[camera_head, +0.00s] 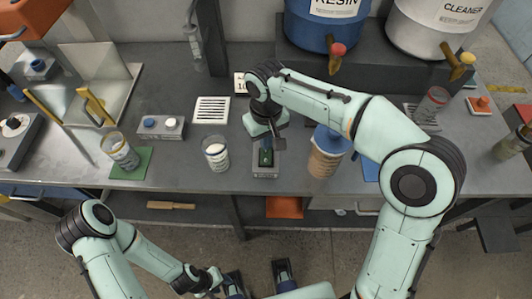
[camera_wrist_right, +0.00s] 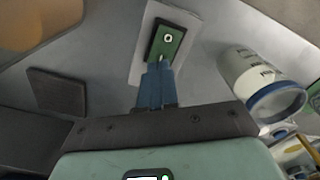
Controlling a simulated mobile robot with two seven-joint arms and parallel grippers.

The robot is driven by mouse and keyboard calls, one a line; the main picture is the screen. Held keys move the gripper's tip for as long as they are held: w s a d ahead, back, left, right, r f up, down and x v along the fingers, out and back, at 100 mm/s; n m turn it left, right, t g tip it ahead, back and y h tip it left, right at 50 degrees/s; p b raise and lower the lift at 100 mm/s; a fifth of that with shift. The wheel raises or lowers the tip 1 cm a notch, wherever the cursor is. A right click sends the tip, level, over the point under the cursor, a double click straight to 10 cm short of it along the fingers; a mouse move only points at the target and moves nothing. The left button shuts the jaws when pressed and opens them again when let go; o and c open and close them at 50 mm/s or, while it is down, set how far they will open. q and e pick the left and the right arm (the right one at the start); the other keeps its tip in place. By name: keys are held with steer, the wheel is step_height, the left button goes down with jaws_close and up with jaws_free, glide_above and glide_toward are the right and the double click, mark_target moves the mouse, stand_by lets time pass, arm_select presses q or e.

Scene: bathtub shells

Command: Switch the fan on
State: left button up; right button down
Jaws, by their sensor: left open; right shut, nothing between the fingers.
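A grey switch box (camera_head: 265,172) sits at the front edge of the bench, with a green rocker switch in a dark frame. In the right wrist view the green rocker (camera_wrist_right: 172,44) shows a white round mark on its far half. My right gripper (camera_wrist_right: 160,68) is shut and empty, its blue fingertips at the near end of the rocker. They look in contact or very close; I cannot tell which. In the head view the right gripper (camera_head: 266,146) hangs over the switch. My left gripper (camera_head: 208,284) is open, low in front of the bench. I cannot identify a fan.
A white jar (camera_head: 215,154) stands left of the switch and an orange cup with a blue rim (camera_head: 324,158) right of it. A box with blue and white buttons (camera_head: 160,126) and a slotted white plate (camera_head: 211,110) lie further left. Large drums (camera_head: 322,25) stand behind.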

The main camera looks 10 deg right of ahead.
arm_select(q)
steer(key=shift+s+f+b, duration=0.15)
steer(key=shift+f+b, duration=0.45)
steer(key=shift+f, duration=0.05)
arm_select(e)
steer(key=shift+f, duration=1)
step_height(320, 180, up, 3)
steer(key=p, duration=0.2)
steer(key=shift+p, duration=0.3)
steer(key=shift+r+p, duration=1.55)
steer(key=shift+r, duration=0.55)
arm_select(q)
step_height(320, 180, up, 6)
steer(key=w, duration=0.2)
steer(key=shift+w, duration=0.2)
